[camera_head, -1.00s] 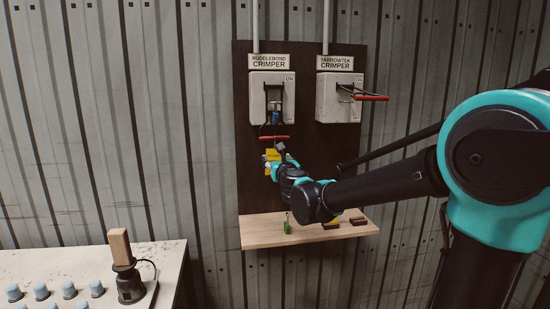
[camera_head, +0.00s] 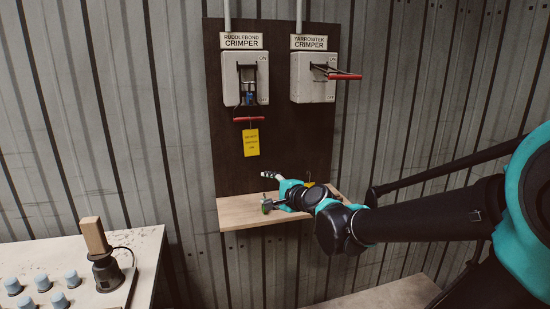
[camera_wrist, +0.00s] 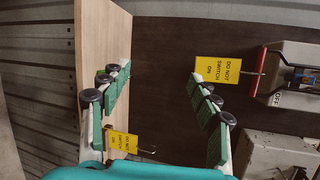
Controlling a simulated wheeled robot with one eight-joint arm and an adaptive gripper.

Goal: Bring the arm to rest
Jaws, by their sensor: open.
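My gripper (camera_head: 268,186) is open and empty, low in front of the dark board, just above the wooden shelf. In the wrist view its two green-padded fingers stand wide apart (camera_wrist: 163,74). A yellow tag (camera_head: 251,142) hangs below the red handle (camera_head: 249,119) of the Ruddlebond crimper (camera_head: 244,78), above and apart from my gripper. The tag also shows in the wrist view (camera_wrist: 218,70), reading "DO NOT SWITCH ON". My arm reaches in from the right and hides part of the shelf.
The Yarrowtek crimper (camera_head: 312,78) has its red handle (camera_head: 345,77) sticking out to the right. A green item (camera_head: 267,206) and another yellow tag (camera_head: 309,184) are at the shelf (camera_head: 236,213), close to my gripper. A bench (camera_head: 140,244) stands lower left.

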